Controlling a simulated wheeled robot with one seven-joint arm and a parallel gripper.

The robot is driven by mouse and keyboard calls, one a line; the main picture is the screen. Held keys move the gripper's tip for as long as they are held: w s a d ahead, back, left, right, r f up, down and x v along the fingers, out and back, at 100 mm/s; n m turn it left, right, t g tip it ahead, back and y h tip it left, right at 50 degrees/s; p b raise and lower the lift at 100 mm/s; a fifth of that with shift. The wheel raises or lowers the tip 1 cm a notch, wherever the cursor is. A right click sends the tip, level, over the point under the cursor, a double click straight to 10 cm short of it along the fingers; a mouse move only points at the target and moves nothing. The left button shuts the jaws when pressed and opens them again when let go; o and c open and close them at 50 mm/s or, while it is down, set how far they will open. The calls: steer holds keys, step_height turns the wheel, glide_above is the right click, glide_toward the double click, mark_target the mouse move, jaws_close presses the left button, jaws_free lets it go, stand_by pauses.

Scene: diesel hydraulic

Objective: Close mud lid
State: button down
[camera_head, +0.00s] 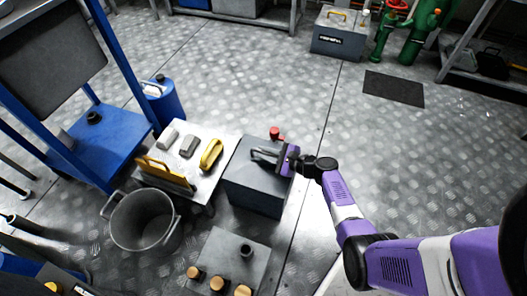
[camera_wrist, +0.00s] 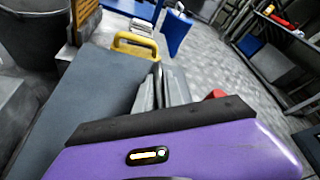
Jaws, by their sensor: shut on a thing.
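The dark grey box (camera_head: 250,195) stands on the floor in the middle of the head view, with a flat grey lid (camera_head: 243,172) on top. The lid looks level, and I see no opening into the box. In the wrist view, the lid (camera_wrist: 95,85) fills the left middle. My gripper (camera_head: 265,156) is over the lid's far part, reaching in from the right. Its grey fingers (camera_wrist: 165,88) are shut on what looks like the lid's dark handle, which they mostly hide.
A red knob (camera_head: 275,133) is just behind the box. A low grey table (camera_head: 205,185) with several tools stands to its left. A grey bucket (camera_head: 140,222) is at lower left, and a grey block with copper-coloured caps (camera_head: 230,262) is in front. The floor to the right is mostly clear.

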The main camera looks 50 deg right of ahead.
steer(key=shift+f, duration=0.2)
steer(key=c, duration=1.5)
jaws_free()
steer(key=shift+o, duration=0.2)
steer(key=shift+r, duration=0.1)
steer(key=shift+s+r, duration=0.1)
steer(key=shift+s, duration=0.15)
steer(key=p+v, duration=0.3)
steer(key=v, duration=0.4)
steer(key=shift+s+d, duration=0.1)
steer(key=shift+s, duration=0.05)
